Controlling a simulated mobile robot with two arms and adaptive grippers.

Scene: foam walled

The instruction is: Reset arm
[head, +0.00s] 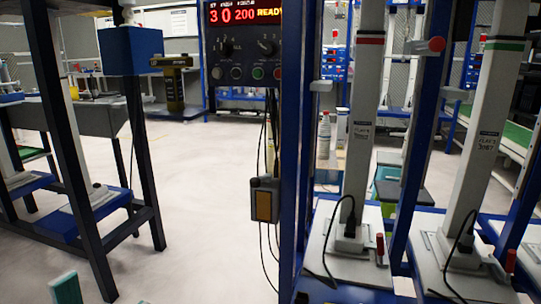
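The task names no object.
A blue-framed machine with a control panel (240,45) and tall grey columns (358,120) stands close at the centre and right. A hanging control box (264,200) dangles on cables. A dark-legged table (80,118) stands at left. Pale floor (200,215) between them is clear.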

